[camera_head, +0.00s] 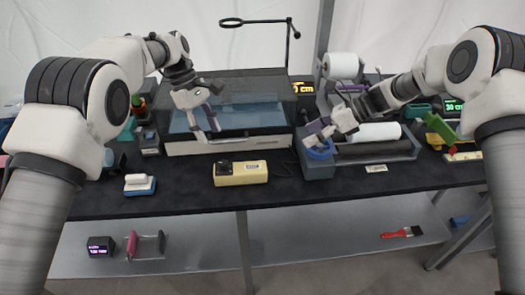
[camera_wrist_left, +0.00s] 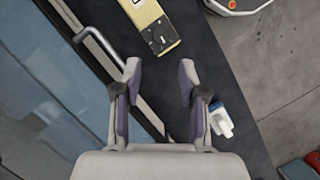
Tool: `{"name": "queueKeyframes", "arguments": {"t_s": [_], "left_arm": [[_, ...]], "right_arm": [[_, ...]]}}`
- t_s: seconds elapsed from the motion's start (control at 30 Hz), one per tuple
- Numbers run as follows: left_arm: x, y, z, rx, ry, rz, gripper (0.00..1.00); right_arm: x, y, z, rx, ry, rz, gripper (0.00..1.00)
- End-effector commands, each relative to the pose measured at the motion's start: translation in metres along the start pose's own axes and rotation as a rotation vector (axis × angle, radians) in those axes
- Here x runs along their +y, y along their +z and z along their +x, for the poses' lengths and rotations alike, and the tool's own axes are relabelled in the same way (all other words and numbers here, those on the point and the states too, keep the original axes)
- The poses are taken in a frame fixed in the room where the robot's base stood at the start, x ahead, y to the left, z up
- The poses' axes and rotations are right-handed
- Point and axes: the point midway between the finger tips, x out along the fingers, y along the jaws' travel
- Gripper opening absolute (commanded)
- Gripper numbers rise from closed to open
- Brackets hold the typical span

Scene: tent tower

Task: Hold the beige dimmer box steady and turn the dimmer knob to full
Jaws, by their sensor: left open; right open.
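The beige dimmer box (camera_head: 240,173) lies on the black bench top near its front edge, in the middle of the head view. A dark knob (camera_head: 224,167) is at its left end. The box also shows at the top of the left wrist view (camera_wrist_left: 145,22), with its dark knob end nearer the gripper. My left gripper (camera_head: 207,124) is open and empty, above and behind the box by the glass-topped case; its spread fingers show in the left wrist view (camera_wrist_left: 160,85). My right gripper (camera_head: 325,146) is open, over the grey block with a blue ring, right of the box.
A glass-topped case (camera_head: 230,143) stands behind the box. A grey block with a blue ring (camera_head: 318,167) and a roller unit (camera_head: 375,152) stand to the right. A blue-and-white block (camera_head: 139,184) lies left. The bench around the box is mostly clear.

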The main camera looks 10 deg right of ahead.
Motion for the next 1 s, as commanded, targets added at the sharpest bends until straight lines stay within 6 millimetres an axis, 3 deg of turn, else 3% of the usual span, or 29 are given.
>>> {"name": "queueKeyframes", "arguments": {"t_s": [0.03,0.1,0.2,0.3,0.47,0.8,1.0], "left_arm": [[0.0,0.0,0.0,0.0,0.0,0.0,0.42],[0.0,0.0,0.0,0.0,0.0,0.0,0.42],[0.0,0.0,0.0,0.0,0.0,0.0,0.42],[0.0,0.0,0.0,0.0,0.0,0.0,0.42],[0.0,0.0,0.0,0.0,0.0,0.0,0.42],[0.0,0.0,0.0,0.0,0.0,0.0,0.42],[0.0,0.0,0.0,0.0,0.0,0.0,0.42]], "right_arm": [[0.011,0.013,0.028,0.106,0.015,-0.074,0.83],[0.024,0.025,0.061,0.24,0.025,-0.168,0.83],[0.04,0.036,0.099,0.391,0.028,-0.288,0.83],[0.051,0.042,0.122,0.487,0.025,-0.371,0.83],[0.057,0.042,0.139,0.538,0.023,-0.419,0.83],[0.052,0.013,0.188,0.536,0.025,-0.416,0.83],[0.051,0.006,0.202,0.534,0.022,-0.416,0.83]]}}
